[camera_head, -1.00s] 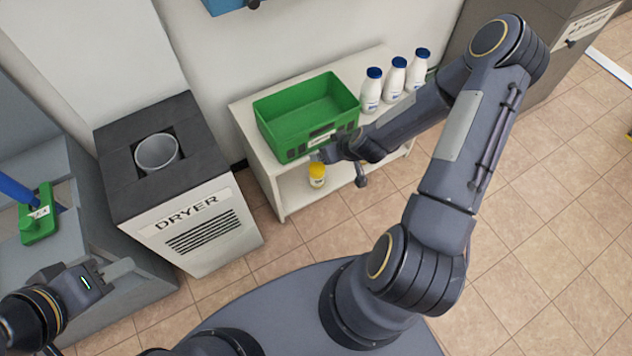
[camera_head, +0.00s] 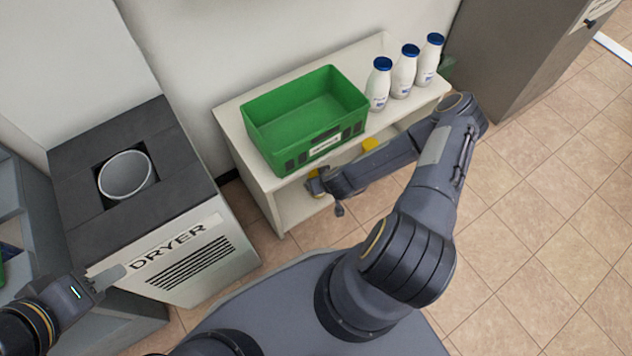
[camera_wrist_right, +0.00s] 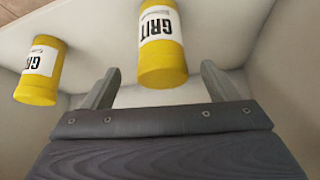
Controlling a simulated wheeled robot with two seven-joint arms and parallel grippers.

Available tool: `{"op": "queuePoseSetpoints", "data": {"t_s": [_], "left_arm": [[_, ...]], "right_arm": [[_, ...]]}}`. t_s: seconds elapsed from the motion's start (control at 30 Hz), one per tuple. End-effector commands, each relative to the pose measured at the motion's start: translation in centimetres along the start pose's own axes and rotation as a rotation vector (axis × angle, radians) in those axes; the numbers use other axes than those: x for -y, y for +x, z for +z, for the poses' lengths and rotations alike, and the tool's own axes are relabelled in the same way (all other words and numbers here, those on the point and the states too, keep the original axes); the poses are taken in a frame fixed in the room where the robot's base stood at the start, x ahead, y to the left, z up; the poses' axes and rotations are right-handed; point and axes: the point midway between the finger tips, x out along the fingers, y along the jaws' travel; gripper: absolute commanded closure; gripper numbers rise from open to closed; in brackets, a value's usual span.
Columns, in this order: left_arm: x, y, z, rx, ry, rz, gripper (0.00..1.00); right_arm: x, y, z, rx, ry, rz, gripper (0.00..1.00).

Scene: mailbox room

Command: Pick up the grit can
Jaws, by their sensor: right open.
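Two yellow grit cans with white labels show in the right wrist view. One grit can (camera_wrist_right: 163,62) is ahead of my right gripper (camera_wrist_right: 160,85), roughly between the lines of its two spread fingers, which are apart from each other and hold nothing. The other grit can (camera_wrist_right: 37,75) is to the left, outside the fingers. In the head view my right gripper (camera_head: 318,184) is at the lower shelf, under the green crate; a yellow can top (camera_head: 370,144) shows behind my forearm. My left gripper (camera_head: 106,278) is over the dryer's front side, with its finger opening unclear.
The green crate (camera_head: 262,143) and three white bottles (camera_head: 379,84) stand on top of the white shelf unit (camera_head: 232,128). The dryer (camera_head: 205,262), with a grey round container (camera_head: 126,176) in its top, is to the left. Tiled floor is free on the right.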

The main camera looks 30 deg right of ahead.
Motion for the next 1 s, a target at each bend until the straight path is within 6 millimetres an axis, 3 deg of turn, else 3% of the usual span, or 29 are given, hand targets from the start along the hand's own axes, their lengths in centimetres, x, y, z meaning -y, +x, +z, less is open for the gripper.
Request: {"op": "queuePoseSetpoints", "data": {"t_s": [0.3, 0.67, 1.0], "left_arm": [[1.3, 2.8, 1.4, 0.0, 0.0, 0.0, 0.64], [1.3, 2.9, 1.5, 0.0, 0.0, 0.0, 0.64], [1.3, 2.9, 1.5, 0.0, 0.0, 0.0, 0.64]], "right_arm": [[0.2, 4.8, 0.2, 0.0, 0.005, -0.001, 0.19], [0.2, 5.4, -0.1, 0.0, 0.0, -0.001, 0.2], [0.2, 5.4, 0.0, 0.0, 0.001, -0.002, 0.65]]}}
